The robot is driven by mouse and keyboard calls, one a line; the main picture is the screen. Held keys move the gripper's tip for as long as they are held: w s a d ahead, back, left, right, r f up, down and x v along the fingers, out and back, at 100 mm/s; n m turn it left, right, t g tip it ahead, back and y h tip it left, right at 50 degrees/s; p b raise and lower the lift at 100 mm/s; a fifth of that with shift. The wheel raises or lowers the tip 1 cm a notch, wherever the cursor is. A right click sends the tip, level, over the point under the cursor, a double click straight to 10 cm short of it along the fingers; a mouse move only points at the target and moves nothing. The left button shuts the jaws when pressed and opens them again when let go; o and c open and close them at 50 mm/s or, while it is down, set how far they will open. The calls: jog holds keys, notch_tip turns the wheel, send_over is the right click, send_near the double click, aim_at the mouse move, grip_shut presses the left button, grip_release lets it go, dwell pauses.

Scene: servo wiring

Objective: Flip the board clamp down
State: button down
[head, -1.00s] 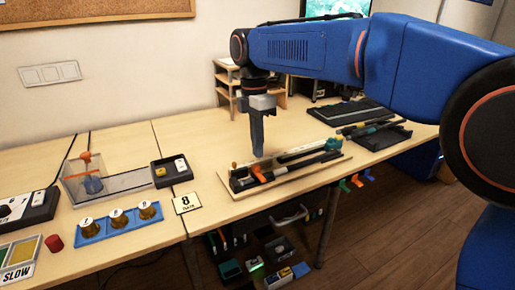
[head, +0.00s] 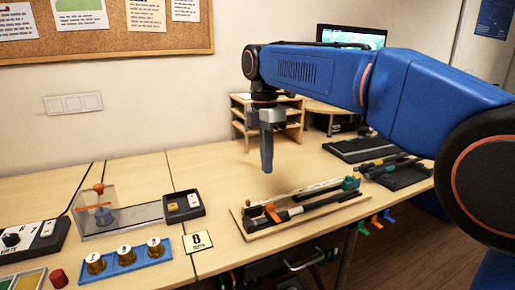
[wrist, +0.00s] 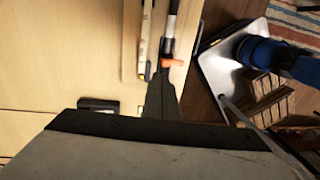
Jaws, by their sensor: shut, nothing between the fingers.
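A wooden board (head: 240,222) with long dark bars lies near the table's front edge in the head view. An orange lever-like piece (head: 272,212), which looks like the clamp, sits near its left part; it also shows in the wrist view (wrist: 173,63). I cannot tell surely whether it is flipped up or down. A teal part (head: 350,183) is at the board's right end. My gripper (head: 267,170) is shut and empty, pointing down above and behind the board, apart from it. In the wrist view my gripper (wrist: 162,80) appears just below the orange piece.
A wooden shelf (head: 295,125) and a dark tray (head: 405,178) are behind and right. Bare table lies behind the board.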

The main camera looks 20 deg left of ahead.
jog(key=shift+w+a+r, duration=0.25)
jog(key=shift+w+a, duration=0.4)
jog(key=shift+a, duration=0.05)
jog(key=shift+w+a+r, duration=0.3)
jog(key=shift+w+a, duration=0.3)
jog(key=shift+a, duration=0.15)
jog(key=shift+w+a+r, duration=0.25)
jog(key=shift+w+a, duration=0.4)
jog(key=shift+a, duration=0.05)
jog(key=s+d+m+t+y, duration=0.2)
jog(key=d+m, duration=1.1)
jog(key=d, duration=2.2)
jog(key=s+d+f+m+t, duration=0.1)
jog(key=s+d+f+m, duration=0.3)
jog(key=d, duration=0.3)
jog(key=s+d+f+m+t, duration=0.1)
jog(key=s+d+f+m, duration=0.15)
jog(key=s+d, duration=0.45)
jog(key=s+d+f+m+t+h, duration=0.1)
jog(key=s+d+f+m, duration=0.7)
jog(key=s+f, duration=0.3)
jog(key=shift+d+f+t, duration=0.3)
jog(key=shift+d+f, duration=0.3)
jog(key=shift+f, duration=0.35)
